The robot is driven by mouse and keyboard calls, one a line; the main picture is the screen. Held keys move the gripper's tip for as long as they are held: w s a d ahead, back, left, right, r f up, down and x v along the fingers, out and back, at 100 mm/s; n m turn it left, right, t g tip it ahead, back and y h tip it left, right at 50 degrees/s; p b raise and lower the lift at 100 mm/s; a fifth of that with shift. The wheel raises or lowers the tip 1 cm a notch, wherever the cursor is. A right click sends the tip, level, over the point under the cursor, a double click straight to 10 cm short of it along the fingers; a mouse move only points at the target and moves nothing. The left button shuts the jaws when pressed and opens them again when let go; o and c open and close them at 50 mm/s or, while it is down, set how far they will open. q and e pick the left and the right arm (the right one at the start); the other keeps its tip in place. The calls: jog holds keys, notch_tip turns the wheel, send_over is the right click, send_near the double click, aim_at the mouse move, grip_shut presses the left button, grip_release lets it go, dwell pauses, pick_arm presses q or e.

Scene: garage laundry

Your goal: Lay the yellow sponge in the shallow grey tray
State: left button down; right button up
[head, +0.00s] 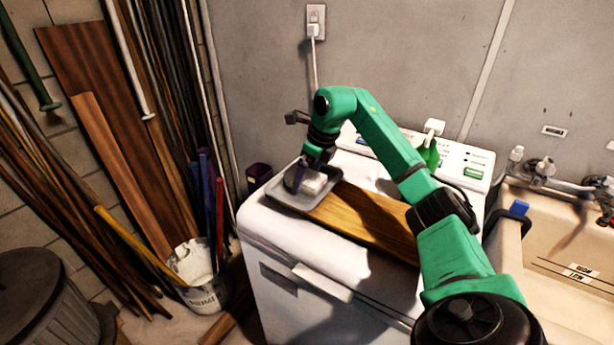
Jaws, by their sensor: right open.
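The shallow grey tray (279,200) sits on the left end of the white washing machine top, beside a wooden board. A pale, washed-out block (314,184) lies in the tray; it appears to be the sponge, though its yellow hardly shows. My right gripper (297,180) points down over the tray, its dark fingers low beside the block. It is open, and whether a finger touches the block I cannot tell. The gripper hides part of the tray and the block. My left gripper is not in view.
The wooden board (368,220) lies across the machine top (300,245). A green bottle (429,153) stands at the back near the control panel. A sink (560,235) is on the right. A bucket (200,280) and leaning poles and planks are on the left.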

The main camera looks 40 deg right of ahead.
jog(key=v, duration=1.2)
jog(key=shift+p, duration=0.3)
